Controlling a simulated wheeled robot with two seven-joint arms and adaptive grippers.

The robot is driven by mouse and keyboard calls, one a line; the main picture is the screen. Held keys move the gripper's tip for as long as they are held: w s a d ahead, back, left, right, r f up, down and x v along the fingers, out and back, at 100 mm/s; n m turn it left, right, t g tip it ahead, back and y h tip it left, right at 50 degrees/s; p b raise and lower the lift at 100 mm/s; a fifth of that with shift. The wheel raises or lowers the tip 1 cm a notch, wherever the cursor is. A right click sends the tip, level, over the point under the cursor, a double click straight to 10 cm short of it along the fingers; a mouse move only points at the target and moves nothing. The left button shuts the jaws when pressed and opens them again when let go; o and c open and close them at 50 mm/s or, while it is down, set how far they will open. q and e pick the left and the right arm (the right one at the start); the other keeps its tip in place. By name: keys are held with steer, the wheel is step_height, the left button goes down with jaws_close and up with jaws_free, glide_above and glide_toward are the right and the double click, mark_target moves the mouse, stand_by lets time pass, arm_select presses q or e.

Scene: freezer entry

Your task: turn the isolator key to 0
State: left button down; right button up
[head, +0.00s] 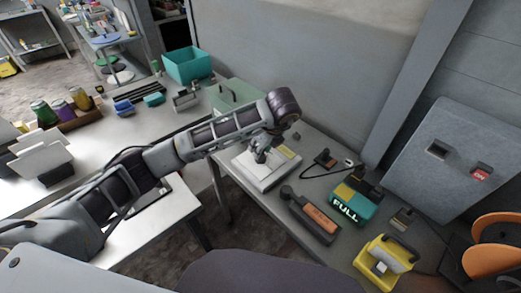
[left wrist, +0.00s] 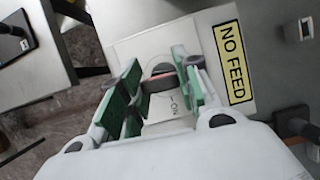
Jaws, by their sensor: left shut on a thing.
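A white isolator box (head: 258,178) lies on the grey table below my left arm. It carries a yellow NO FEED label (left wrist: 232,63). The left wrist view shows ON lettering on the pale face between my fingers. My left gripper (left wrist: 160,82), with green finger pads, is over the box, and its fingers are around a small dark reddish part (left wrist: 163,69) that looks like the key. The fingers hide much of the key, so I cannot tell its exact angle. The left gripper also shows in the head view (head: 260,154). My right gripper is out of view.
On the same table are a dark handset with an orange panel (head: 319,217), a teal FULL block (head: 349,207) and a yellow-handled item (head: 383,266). A grey cabinet (head: 440,160) with a red ON sign stands right. A teal bin (head: 187,66) is behind.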

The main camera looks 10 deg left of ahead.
arm_select(q)
steer(key=shift+s+f, duration=0.15)
steer(key=shift+f, duration=0.1)
steer(key=c, duration=1.3)
jaws_free()
steer(key=o, duration=0.9)
steer(key=shift+r, duration=0.2)
steer(key=shift+o, duration=0.2)
steer(key=shift+r+p, duration=2.85)
steer(key=shift+r, duration=0.7)
steer(key=shift+d+r, duration=0.1)
steer(key=shift+r, duration=0.1)
steer(key=v, duration=1.1)
steer(key=shift+r, duration=0.25)
